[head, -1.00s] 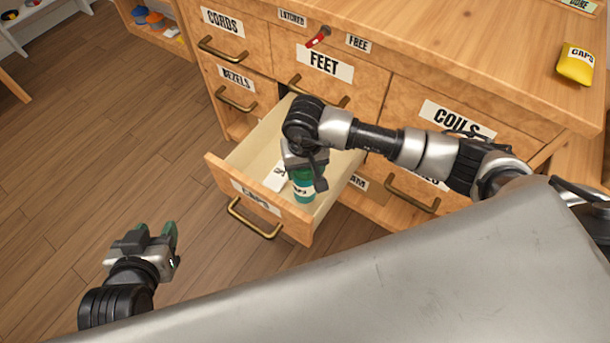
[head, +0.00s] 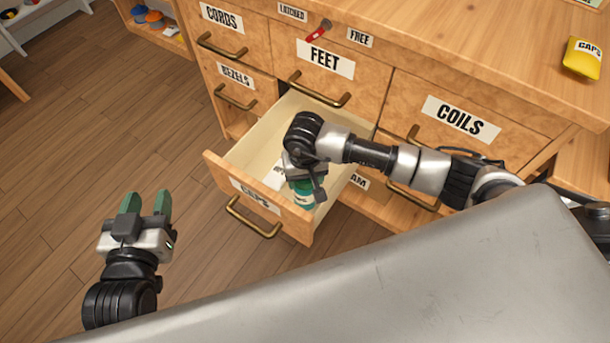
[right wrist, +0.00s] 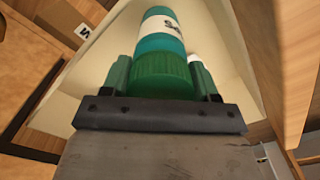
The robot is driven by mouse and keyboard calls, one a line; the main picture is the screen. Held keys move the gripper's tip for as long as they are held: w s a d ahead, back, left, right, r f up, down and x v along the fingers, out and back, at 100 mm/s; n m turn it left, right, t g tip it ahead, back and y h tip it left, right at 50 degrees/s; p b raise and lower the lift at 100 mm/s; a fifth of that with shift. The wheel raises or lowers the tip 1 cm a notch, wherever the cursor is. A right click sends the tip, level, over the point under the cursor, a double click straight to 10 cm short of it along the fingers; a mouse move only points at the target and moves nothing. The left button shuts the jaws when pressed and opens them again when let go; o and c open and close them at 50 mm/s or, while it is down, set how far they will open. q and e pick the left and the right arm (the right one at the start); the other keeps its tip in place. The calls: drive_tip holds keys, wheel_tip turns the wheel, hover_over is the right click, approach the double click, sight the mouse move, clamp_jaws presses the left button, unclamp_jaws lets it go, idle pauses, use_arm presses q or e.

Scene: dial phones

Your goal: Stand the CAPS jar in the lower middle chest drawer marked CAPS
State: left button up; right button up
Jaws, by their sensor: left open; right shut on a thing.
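The lower middle chest drawer marked CAPS (head: 222,167) is pulled open, its brass handle facing out. The green jar (head: 304,196) with a white label is inside the drawer, near its right wall, under my right gripper (head: 303,178). In the right wrist view, the green lid and teal body of the jar (right wrist: 161,70) sit between the two green fingers, which are shut on it. I cannot tell whether the jar's base touches the drawer floor. My left gripper (head: 145,203) is open and empty, over the wood floor left of the drawer.
A red latch (head: 319,32) sits above FEET. A yellow CAPS packet (head: 582,58) lies on the chest top.

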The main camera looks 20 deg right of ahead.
drive_tip(key=o, duration=1.4)
drive_tip(key=shift+r, duration=0.1)
